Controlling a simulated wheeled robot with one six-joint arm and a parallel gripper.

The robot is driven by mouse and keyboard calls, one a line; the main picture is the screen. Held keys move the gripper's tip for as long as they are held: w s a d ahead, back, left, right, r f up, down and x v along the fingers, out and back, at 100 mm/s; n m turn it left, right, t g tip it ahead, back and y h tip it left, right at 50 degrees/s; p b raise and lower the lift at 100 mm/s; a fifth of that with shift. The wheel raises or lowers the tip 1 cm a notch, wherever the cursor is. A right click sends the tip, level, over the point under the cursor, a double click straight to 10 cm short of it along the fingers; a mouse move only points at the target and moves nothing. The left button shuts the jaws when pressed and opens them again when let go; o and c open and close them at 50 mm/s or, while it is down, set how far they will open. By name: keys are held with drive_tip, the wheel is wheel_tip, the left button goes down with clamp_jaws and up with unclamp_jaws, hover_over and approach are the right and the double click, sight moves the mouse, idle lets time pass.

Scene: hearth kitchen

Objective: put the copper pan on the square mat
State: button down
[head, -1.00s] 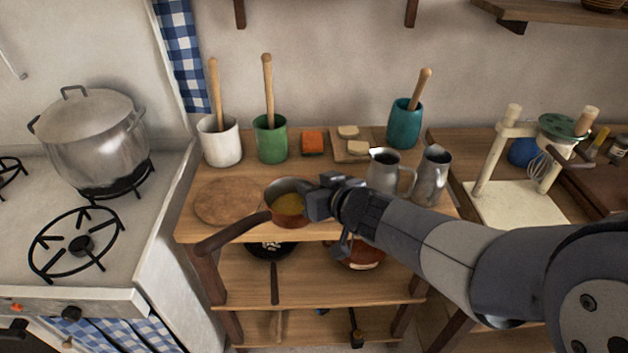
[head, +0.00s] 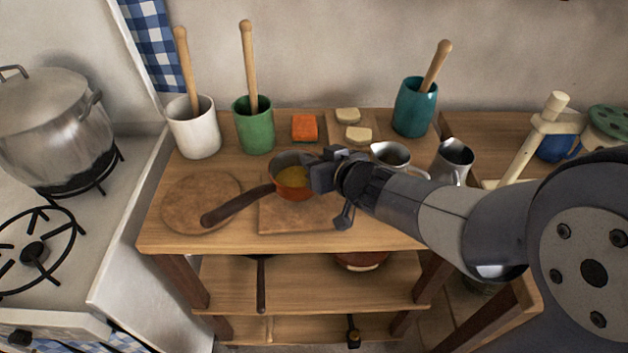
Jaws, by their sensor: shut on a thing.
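The copper pan (head: 291,190) has yellow contents and a long brown handle pointing to the lower left. My gripper (head: 321,175) is shut on the right side of the pan's rim; the fingertips are partly hidden by the gripper body. The square mat (head: 285,219) is a flat brown board on the table, below and in front of the pan in the picture. The pan covers its back part. I cannot tell whether the pan touches it or hangs just above it.
A round mat (head: 190,203) lies left of the square one, with the pan handle's end over its edge. White (head: 194,135), green (head: 254,132) and teal (head: 414,107) crocks stand behind. Metal jugs (head: 453,160) stand close to my arm. The table's front edge is clear.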

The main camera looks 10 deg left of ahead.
wheel_tip(320, 180, down, 4)
drive_tip(key=shift+f+b, duration=0.1)
drive_tip(key=shift+b, duration=1.1)
drive_tip(key=c, duration=1.9)
unclamp_jaws()
drive_tip(key=o, duration=0.5)
drive_tip(key=shift+c, duration=0.2)
